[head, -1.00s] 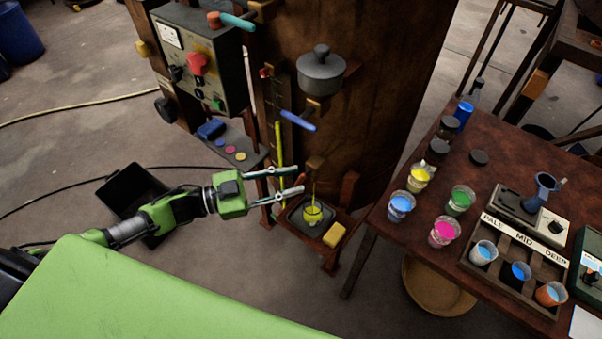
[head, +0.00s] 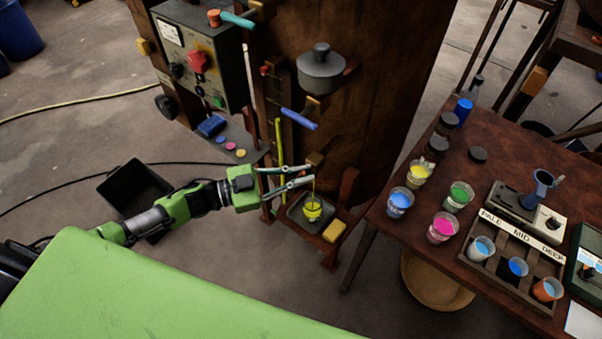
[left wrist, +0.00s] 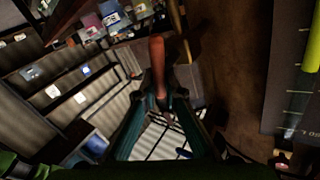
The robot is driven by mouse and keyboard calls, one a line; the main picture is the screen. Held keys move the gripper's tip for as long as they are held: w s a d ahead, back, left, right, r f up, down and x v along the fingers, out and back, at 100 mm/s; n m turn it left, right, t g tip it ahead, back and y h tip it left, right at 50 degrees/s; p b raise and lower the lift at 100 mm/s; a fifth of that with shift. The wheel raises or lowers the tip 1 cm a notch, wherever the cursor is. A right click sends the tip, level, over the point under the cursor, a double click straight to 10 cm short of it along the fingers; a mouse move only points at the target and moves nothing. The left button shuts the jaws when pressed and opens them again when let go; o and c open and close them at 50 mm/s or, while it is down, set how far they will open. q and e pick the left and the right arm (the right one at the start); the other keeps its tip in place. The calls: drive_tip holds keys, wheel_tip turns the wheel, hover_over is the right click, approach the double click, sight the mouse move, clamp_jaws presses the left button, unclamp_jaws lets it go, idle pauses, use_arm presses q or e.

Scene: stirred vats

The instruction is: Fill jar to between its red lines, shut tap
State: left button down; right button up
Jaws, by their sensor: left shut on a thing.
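The jar (head: 312,209) stands on a dark tray (head: 296,218) low in front of the brown vat (head: 385,90). It holds yellow liquid, and a thin yellow-orange stream falls into it from above. Its red lines are too small to make out. My left gripper (head: 311,175) is at the tap (head: 315,160), just above the jar. In the left wrist view its fingers (left wrist: 168,103) are closed around the lower end of the reddish-brown tap handle (left wrist: 157,62). My right gripper is not in view.
A yellow sponge-like block (head: 334,231) lies beside the tray. A control box (head: 205,60) and a yellow sight gauge (head: 278,140) are on the left. A table (head: 385,215) with paint cups stands at the right.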

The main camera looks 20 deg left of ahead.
use_arm(q)
drive_tip(key=shift+s+d+r+m+g+y+p, duration=0.2)
drive_tip(key=shift+m+y+p, duration=0.5)
drive_tip(key=shift+p, duration=0.65)
drive_tip(key=shift+w+d+m+g+y+p, duration=0.1)
drive_tip(key=shift+m+g+y+p, duration=0.2)
drive_tip(key=shift+m+y+p, duration=0.7)
drive_tip(key=p, duration=0.1)
drive_tip(key=m+p, duration=0.1)
drive_tip(key=p, duration=0.1)
drive_tip(key=shift+d+f, duration=0.15)
drive_tip(key=shift+f, duration=0.15)
drive_tip(key=shift+f+y+p, duration=0.15)
drive_tip(key=shift+y+p, duration=0.15)
drive_tip(key=shift+p, duration=0.05)
drive_tip(key=shift+s, duration=0.1)
drive_tip(key=c, duration=2.1)
unclamp_jaws()
drive_tip(key=v, duration=1.2)
